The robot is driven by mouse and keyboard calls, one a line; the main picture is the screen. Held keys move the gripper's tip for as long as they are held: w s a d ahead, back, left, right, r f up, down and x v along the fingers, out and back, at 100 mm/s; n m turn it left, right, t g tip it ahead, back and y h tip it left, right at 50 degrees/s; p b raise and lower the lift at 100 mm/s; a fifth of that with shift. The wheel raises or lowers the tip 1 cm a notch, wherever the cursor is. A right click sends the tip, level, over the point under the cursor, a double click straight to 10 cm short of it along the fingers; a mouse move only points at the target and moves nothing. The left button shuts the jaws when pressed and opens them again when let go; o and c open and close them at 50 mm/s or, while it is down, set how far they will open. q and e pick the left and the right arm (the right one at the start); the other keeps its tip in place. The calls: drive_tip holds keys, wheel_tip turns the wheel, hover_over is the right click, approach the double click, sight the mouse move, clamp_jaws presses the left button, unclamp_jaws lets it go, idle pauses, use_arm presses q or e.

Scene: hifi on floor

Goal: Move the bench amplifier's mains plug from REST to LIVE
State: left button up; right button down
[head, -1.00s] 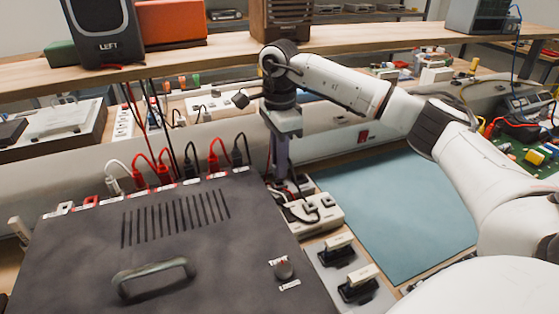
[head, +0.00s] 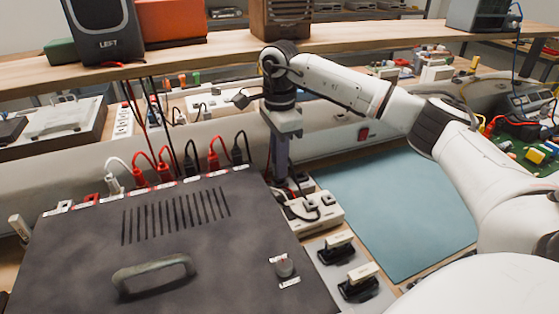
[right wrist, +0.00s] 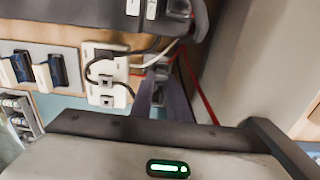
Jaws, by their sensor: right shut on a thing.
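My right gripper (head: 282,180) points down behind the back right corner of the dark amplifier box (head: 80,255). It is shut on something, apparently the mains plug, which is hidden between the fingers. A white socket block (head: 325,214) stands just right of the fingertips, with a dark cable looped over it. In the right wrist view the socket block (right wrist: 107,98) shows dark and white cables running toward the fingers (right wrist: 148,95). I cannot read REST or LIVE markings or tell whether the plug touches a socket. My left gripper is not in view.
Several red, white and black plugs (head: 163,172) stand along the box's rear edge. Two black switches with pale handles (head: 337,246) lie right of the box. A blue mat (head: 400,215) is clear. A wooden shelf (head: 220,50) crosses behind my right arm.

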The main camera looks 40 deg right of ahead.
drive_tip(key=shift+f, duration=0.55)
idle(0.4)
drive_tip(key=shift+f+p, duration=0.2)
drive_tip(key=shift+p, duration=0.15)
idle(2.4)
drive_tip(key=c, duration=1.6)
unclamp_jaws()
wheel_tip(320, 180, up, 10)
drive_tip(key=shift+r, duration=0.1)
drive_tip(key=shift+r+p, duration=2.55)
drive_tip(key=shift+p, duration=0.05)
